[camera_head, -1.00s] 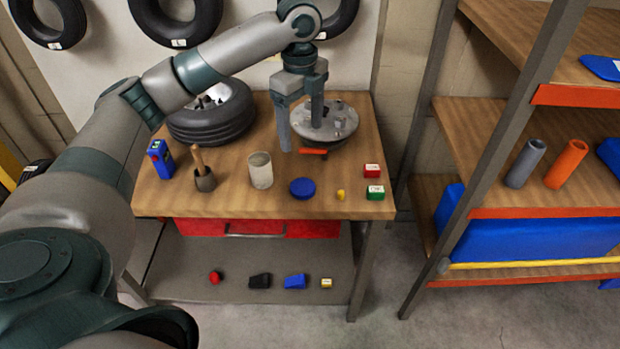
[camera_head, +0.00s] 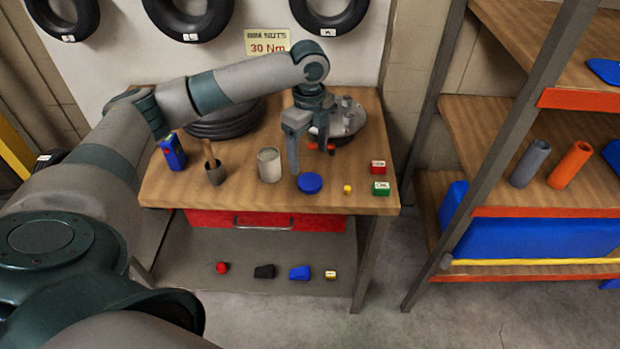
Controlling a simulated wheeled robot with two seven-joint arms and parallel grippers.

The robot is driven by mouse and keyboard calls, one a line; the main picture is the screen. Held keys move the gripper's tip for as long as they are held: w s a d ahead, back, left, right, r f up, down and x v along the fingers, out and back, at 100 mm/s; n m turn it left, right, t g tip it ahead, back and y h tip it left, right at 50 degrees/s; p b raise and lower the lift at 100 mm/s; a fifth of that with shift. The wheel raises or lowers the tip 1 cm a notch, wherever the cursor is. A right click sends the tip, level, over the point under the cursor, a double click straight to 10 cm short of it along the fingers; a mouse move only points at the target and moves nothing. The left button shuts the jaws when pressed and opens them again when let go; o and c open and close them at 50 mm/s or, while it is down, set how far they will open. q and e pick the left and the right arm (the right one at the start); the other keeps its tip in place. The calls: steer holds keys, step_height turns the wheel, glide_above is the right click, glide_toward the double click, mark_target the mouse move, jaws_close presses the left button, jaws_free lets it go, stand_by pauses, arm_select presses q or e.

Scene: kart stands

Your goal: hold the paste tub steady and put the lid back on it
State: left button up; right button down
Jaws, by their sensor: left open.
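The paste tub (camera_head: 269,165) is a pale open cylinder standing upright on the wooden bench. My left gripper (camera_head: 308,160) is open, fingers pointing down, just behind and above the lid. Nothing shows between its fingers. Whether a fingertip touches the lid or bench, I cannot tell. My right gripper is not in view.
A shelf rack (camera_head: 500,130) stands right.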

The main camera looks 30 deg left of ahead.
mark_target(309, 181)
arm_select(q)
steer(key=shift+f+p, duration=0.35)
steer(key=shift+f, duration=1.45)
steer(key=shift+f+p, duration=0.35)
steer(key=shift+p, duration=0.1)
step_height(309, 181, down, 3)
steer(key=shift+d+f+p, duration=0.1)
steer(key=shift+p, duration=0.65)
steer(key=shift+f, duration=0.65)
steer(key=c, duration=1.1)
